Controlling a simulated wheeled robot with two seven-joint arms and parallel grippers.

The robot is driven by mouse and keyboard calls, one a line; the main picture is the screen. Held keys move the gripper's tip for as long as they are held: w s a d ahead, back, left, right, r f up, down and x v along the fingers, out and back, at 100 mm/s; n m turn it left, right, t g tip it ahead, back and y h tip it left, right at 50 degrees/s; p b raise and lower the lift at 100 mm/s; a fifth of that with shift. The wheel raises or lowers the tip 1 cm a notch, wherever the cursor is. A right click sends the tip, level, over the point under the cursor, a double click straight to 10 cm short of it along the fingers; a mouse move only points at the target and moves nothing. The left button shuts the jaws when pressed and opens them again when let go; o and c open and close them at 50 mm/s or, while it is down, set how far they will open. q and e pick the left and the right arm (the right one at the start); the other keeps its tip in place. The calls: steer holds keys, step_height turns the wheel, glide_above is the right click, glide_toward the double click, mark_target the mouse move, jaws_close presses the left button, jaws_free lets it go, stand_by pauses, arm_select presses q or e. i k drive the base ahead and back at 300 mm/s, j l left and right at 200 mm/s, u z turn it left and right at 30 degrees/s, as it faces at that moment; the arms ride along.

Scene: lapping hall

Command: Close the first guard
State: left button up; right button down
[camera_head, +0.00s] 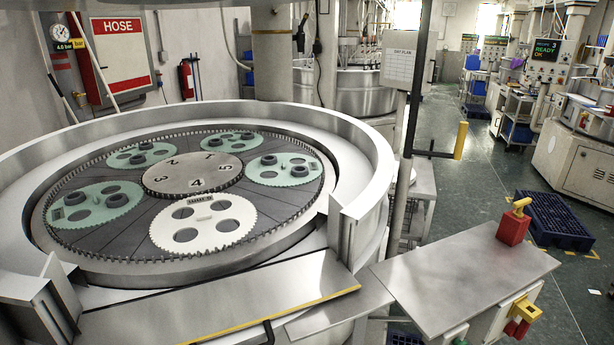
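A round lapping machine fills the left and middle of the head view, with a high metal guard wall (372,165) curving around its back and sides. The wall has a gap at the front, between its left end (45,295) and its right end (343,228). A flat metal panel (225,303) with a yellow front edge lies low across this gap; it looks like the guard, folded down. A dark handle (268,331) shows at its front edge, cut off by the picture's bottom. Neither of my grippers is in view.
Inside are a numbered centre plate (193,172), green carriers (92,203) and one white carrier (203,224). A metal shelf (465,274) with a red block (513,226) stands at right. The aisle floor beyond is partly clear.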

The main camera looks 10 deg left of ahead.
mark_target(203, 312)
steer(key=j+u, duration=0.25)
steer(key=u, duration=0.2)
steer(key=j+u, duration=0.25)
steer(key=u, duration=0.15)
